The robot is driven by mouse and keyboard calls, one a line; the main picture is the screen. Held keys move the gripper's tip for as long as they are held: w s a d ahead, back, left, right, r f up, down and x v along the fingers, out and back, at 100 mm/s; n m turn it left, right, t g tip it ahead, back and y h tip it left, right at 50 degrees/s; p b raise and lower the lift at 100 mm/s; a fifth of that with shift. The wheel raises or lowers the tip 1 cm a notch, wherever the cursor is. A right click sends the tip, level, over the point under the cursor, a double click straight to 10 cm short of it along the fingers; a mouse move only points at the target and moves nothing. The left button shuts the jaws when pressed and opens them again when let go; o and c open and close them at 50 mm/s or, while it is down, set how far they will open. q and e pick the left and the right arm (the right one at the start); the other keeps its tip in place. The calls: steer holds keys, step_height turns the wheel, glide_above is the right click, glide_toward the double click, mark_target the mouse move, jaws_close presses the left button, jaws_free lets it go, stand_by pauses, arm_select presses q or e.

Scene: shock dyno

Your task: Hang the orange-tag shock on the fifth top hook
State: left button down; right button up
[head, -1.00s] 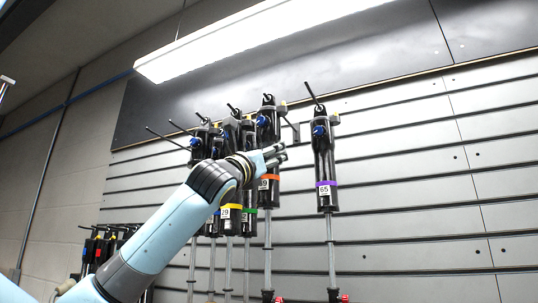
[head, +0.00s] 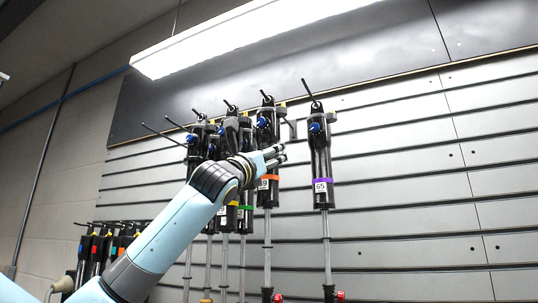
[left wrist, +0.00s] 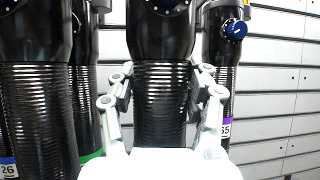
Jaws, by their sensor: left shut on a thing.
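The orange-tag shock (head: 268,195) is upright, black-bodied with a blue knob, high on the slatted wall. My left gripper (head: 274,155) is shut on its body above the orange tag. In the left wrist view, both fingers (left wrist: 162,88) flank the ribbed black body (left wrist: 160,120); its tag is hidden there. I cannot tell whether the shock's top rests on a hook. My right gripper is not in view.
The purple-tag shock (head: 320,170), marked 65, hangs to the right with a gap between. Several shocks, including a green-tag one (head: 246,190), hang close on the left. More shocks (head: 100,250) stand lower left. The wall (head: 420,190) is bare at far right.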

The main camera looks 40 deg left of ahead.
arm_select(q)
steer(key=shift+s+r, duration=0.1)
steer(key=shift+r, duration=0.05)
steer(key=shift+c, duration=2.4)
jaws_free()
steer(key=shift+s+d, duration=0.1)
steer(key=v, duration=0.7)
steer(key=shift+f, duration=0.2)
steer(key=shift+s, duration=0.15)
